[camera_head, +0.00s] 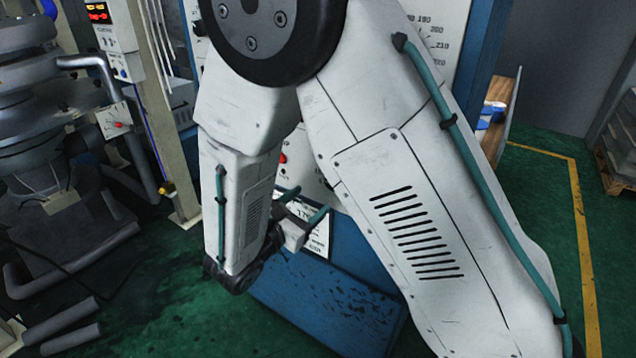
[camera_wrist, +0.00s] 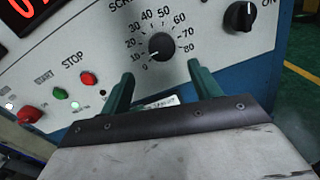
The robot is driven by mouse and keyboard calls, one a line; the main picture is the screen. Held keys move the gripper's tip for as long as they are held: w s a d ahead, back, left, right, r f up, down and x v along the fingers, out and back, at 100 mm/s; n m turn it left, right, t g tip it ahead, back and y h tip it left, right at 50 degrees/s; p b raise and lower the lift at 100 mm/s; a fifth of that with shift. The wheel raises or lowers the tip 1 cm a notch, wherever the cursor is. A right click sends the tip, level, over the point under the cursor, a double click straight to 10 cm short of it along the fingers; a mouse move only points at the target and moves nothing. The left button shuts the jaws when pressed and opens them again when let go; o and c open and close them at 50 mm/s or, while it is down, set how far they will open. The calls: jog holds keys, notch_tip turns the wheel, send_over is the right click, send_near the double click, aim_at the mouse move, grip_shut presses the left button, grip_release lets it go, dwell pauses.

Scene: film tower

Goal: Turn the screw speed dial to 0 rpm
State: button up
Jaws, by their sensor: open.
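The screw speed dial (camera_wrist: 161,46) is a round black knob on the white panel in the wrist view, ringed by numbers from 0 to 80. Nothing is between the fingers. In the head view my gripper (camera_head: 308,202) is close to the panel of the blue cabinet (camera_head: 350,245), and my arm hides the dial.
Left of the dial are a red stop button (camera_wrist: 87,79), a green start button (camera_wrist: 60,93) and a red mushroom button (camera_wrist: 29,114). A black ON switch (camera_wrist: 240,16) is at the right. A red display (camera_wrist: 35,10) is at the upper left.

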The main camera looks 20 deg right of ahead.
aim_at(331, 184)
jog(key=x, duration=0.7)
jog(key=shift+d, duration=0.3)
